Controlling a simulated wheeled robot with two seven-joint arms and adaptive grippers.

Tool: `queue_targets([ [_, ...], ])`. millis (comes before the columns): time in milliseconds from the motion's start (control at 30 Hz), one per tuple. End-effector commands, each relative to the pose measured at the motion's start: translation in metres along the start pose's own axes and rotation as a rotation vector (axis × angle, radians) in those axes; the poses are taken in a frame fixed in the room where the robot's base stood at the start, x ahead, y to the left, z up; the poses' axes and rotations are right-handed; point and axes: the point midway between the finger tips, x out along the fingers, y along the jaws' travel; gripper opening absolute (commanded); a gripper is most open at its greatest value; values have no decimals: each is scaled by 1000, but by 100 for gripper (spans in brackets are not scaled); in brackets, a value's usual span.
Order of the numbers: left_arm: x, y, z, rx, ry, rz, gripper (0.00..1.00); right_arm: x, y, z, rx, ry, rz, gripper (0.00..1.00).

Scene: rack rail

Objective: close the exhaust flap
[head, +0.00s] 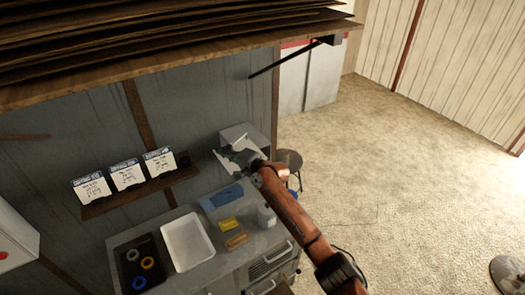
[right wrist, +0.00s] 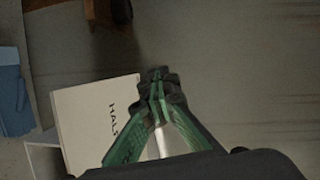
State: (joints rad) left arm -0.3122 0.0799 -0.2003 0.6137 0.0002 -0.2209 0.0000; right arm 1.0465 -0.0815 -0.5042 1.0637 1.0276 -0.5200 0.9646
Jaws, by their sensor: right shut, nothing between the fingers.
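My right gripper (head: 230,150) is at the end of the brown arm coming from the lower right. Its green fingers are shut and empty; the right wrist view shows the tips together (right wrist: 159,76). A pale grey box (head: 245,132) stands at the wall end of the counter, right behind the gripper. A pale panel (head: 223,164) shows just left of the fingers; I cannot tell for sure whether it is the exhaust flap. In the right wrist view a cream panel with dark lettering (right wrist: 85,110) lies left of the fingers; contact cannot be told. My left gripper is not in view.
The counter holds a white tray (head: 187,242), a dark tray with rings (head: 127,249), a blue cloth-like item (head: 222,196), a yellow block (head: 229,223) and a white bottle (head: 266,215). A wall shelf (head: 125,197) carries three labelled cards. Open floor (head: 400,170) lies right.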

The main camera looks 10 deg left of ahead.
Motion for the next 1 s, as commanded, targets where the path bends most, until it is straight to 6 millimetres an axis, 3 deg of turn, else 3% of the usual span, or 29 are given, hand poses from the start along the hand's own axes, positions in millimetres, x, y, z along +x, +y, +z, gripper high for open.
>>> queue_targets([
  [167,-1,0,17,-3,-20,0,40,3,0,0,1,2,1,0],
  [400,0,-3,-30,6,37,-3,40,5,0,3,0,-3,2,0],
  [500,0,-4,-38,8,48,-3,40,5,0,3,0,-4,1,0],
  [1000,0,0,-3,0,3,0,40,4,0,2,0,-2,1,0],
])
